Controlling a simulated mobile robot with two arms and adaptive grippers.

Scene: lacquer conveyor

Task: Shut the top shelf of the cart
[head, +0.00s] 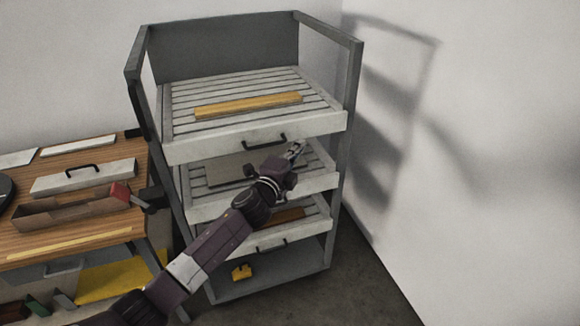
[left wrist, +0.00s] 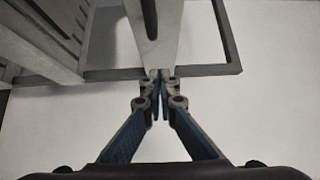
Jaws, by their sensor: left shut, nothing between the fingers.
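The grey cart (head: 356,90) stands by the wall corner. Its top shelf (head: 215,150) is slatted, with a pale front panel and a black handle (head: 264,140). This shelf sticks out forward past the posts and bears a yellow wooden bar (head: 248,106). My left gripper (head: 297,149) is shut and empty, just below the right part of the top shelf's front in the head view. In the left wrist view its fingertips (left wrist: 158,76) meet at the end of a pale panel (left wrist: 160,45) with a dark handle; I cannot tell whether they touch it. My right gripper is out of view.
Lower shelves (head: 285,239) of the cart also show, partly behind my left arm. A wooden workbench (head: 85,225) with a brown open tray (head: 68,215) stands close on the left. Right of the cart are bare floor and a white wall.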

